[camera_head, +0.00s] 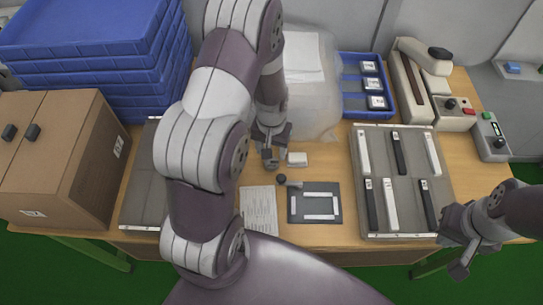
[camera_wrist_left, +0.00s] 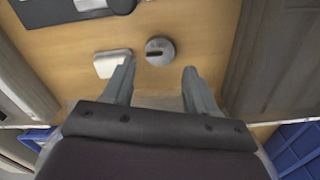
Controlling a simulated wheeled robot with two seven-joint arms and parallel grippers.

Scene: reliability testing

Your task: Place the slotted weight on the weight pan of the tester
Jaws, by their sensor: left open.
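The slotted weight (camera_wrist_left: 159,51) is a grey disc with a dark slot, lying flat on the table in the left wrist view. My left gripper (camera_wrist_left: 155,78) is open and empty, with its fingers apart just short of the weight. In the head view the left gripper (camera_head: 270,160) is low over the table, and I cannot make out the weight there. My right gripper (camera_head: 455,256) is open and empty off the table's front right edge. A beige machine (camera_head: 412,92) stands at the back right; I cannot make out a weight pan.
A white block (camera_head: 297,159) lies beside the left gripper. A dark fixture plate (camera_head: 305,217) and paper sheet (camera_head: 258,212) are nearer. A grey tray (camera_head: 437,195) of strips lies right. A cardboard box (camera_head: 45,150), blue crates (camera_head: 95,50) and a plastic-covered object (camera_head: 310,95) limit room.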

